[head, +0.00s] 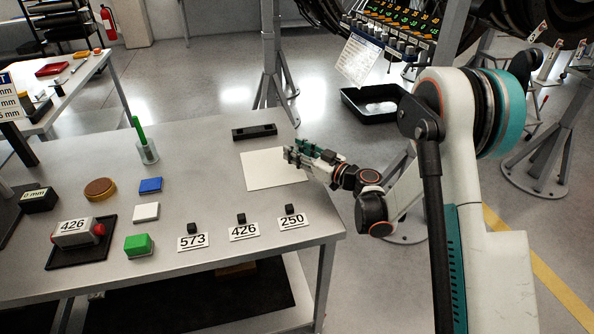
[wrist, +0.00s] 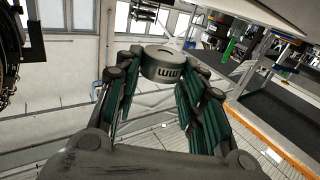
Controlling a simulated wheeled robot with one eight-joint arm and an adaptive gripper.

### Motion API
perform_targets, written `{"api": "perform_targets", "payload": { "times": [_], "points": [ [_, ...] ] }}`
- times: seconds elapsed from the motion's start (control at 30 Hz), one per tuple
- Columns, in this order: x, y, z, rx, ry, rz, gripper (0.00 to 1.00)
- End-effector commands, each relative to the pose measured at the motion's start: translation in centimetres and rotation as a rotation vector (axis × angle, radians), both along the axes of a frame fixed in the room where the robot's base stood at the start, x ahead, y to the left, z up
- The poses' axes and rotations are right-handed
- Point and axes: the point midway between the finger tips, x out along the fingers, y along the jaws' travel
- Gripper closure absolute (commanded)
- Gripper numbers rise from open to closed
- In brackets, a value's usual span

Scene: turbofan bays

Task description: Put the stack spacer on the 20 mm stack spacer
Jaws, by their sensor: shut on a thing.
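My gripper (wrist: 162,72) is shut on a grey round stack spacer (wrist: 165,64). The spacer has a hole in its top and dark lettering on its side, of which "mm" can be read. In the head view my gripper (head: 294,155) is over the white sheet on the table; the spacer cannot be made out there. No spacer clearly marked 20 mm shows. A dark block (head: 38,200) at the table's left has a label that reads "0 mm"; I cannot tell whether it is the 20 mm spacer.
The grey table (head: 205,150) holds a white sheet (head: 262,178), a dark slotted block (head: 254,132), a brown disc (head: 100,189), coloured blocks, a cup with a green stick (head: 147,150), and number cards 573, 426 and 250. A black tray (head: 376,104) stands beyond the table.

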Motion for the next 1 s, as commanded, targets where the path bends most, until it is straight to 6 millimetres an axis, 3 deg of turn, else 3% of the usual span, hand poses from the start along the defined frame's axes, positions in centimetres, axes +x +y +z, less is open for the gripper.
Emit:
{"api": "perform_targets", "payload": {
  "times": [0.27, 0.5, 0.9, 0.93, 1.0],
  "points": [
    [0.0, 0.0, -2.0, 0.0, 0.0, 0.0, 0.96],
    [0.0, 0.0, -5.3, 0.001, -0.001, 0.0, 0.96],
    [0.0, 0.0, -5.6, 0.0, 0.0, 0.0, 0.96],
    [0.0, 0.0, -5.6, 0.0, 0.0, 0.0, 0.56],
    [0.0, 0.0, -5.6, 0.0, 0.0, 0.0, 0.43]
  ]
}}
